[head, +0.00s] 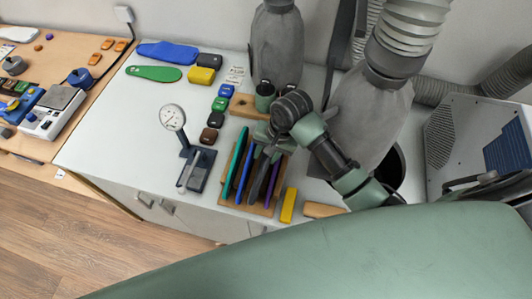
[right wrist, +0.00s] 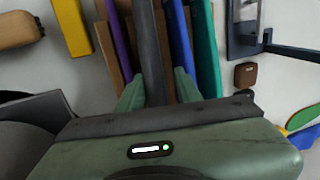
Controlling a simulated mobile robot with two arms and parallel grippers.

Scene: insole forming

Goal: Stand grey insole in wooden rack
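The wooden rack (head: 263,210) stands on the bench with thin upright insoles in it. The grey insole (head: 261,182) stands in the rack between a blue insole (head: 243,174) and a purple insole (head: 272,184). A teal insole (head: 235,165) is at the rack's left end. My right gripper (head: 264,138) is at the far end of the rack. In the right wrist view its fingers (right wrist: 158,82) straddle the grey insole (right wrist: 152,45), with a gap visible on the right side, so it looks open. The insole's lower edge is hidden. My left gripper is not in view.
A dial gauge (head: 173,117) on a stand is left of the rack. A yellow block (head: 288,205) and a tan wooden piece (head: 323,210) lie to its right. Small coloured blocks (head: 213,119) line its far left side. A green insole (head: 153,73) lies flat at the back left.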

